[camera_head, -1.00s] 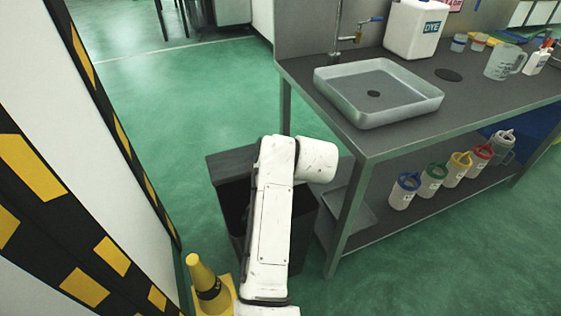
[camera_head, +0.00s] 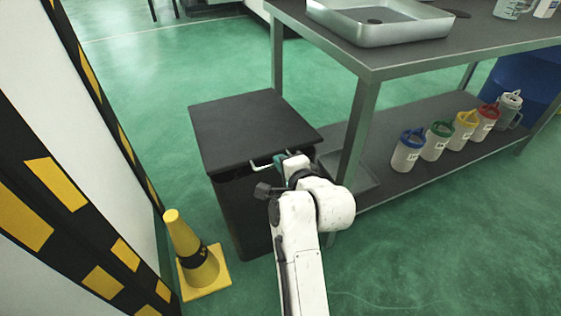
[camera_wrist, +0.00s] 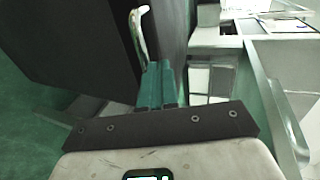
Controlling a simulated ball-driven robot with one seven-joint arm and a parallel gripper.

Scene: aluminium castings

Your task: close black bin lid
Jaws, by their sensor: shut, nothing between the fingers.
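The black bin (camera_head: 238,222) stands on the green floor left of the workbench. Its flat black lid (camera_head: 250,128) lies over the top of the bin, with a dark band under its front edge; I cannot tell whether it is fully seated. A pale bar handle (camera_head: 259,166) is at the lid's front edge, and the handle (camera_wrist: 138,32) also shows in the wrist view. My gripper (camera_head: 280,159) is at this front edge beside the handle. Its teal fingers (camera_wrist: 155,82) are together and hold nothing; the wrist view does not settle whether they touch the handle.
A yellow cone (camera_head: 193,252) stands left of the bin, near a striped wall (camera_head: 60,190). Open floor lies behind the bin.

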